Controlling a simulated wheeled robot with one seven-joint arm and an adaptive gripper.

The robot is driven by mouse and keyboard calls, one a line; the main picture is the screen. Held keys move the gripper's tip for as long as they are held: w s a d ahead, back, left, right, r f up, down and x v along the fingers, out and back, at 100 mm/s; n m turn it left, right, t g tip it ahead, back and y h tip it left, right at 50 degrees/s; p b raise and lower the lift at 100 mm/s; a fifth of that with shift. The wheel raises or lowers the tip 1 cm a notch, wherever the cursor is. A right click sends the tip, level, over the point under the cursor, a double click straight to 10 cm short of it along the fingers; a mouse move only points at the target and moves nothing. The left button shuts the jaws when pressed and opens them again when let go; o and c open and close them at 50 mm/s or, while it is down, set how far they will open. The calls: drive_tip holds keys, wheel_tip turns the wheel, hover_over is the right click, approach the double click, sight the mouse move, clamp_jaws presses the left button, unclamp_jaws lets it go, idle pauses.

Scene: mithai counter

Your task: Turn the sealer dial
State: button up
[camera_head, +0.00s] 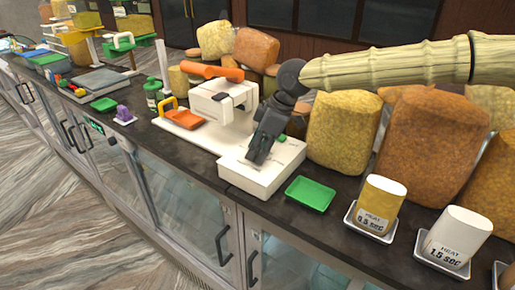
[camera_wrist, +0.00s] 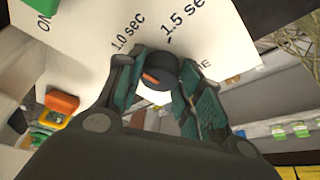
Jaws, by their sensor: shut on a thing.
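The sealer (camera_head: 262,172) is a white box on the dark counter, with my gripper (camera_head: 259,150) reaching down over its front from my arm. In the wrist view, the sealer's white face (camera_wrist: 95,28) has printed marks "1.0 sec" and "1.5 sec" and part of an "ON" label. The dial (camera_wrist: 158,76) is a dark round knob with an orange pointer line. My gripper (camera_wrist: 160,85) has its two fingers on either side of the dial and is shut on it. The pointer lies slanted, its exact setting hard to read. In the head view the gripper hides the dial.
A green tray (camera_head: 310,193) lies right of the sealer. Large snack bags (camera_head: 343,130) line the back.

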drive_tip(key=shift+w+r, duration=0.15)
drive_tip(key=shift+a+m+t+b, duration=0.1)
drive_tip(key=shift+m+t+b, duration=0.6)
drive_tip(key=shift+m+b, duration=1.25)
drive_tip(key=shift+r+b, duration=0.15)
drive_tip(key=shift+b, duration=0.55)
drive_tip(key=o, duration=1)
drive_tip(key=v, duration=1.1)
drive_tip(key=shift+s+r, duration=0.3)
drive_tip(key=shift+r, duration=0.1)
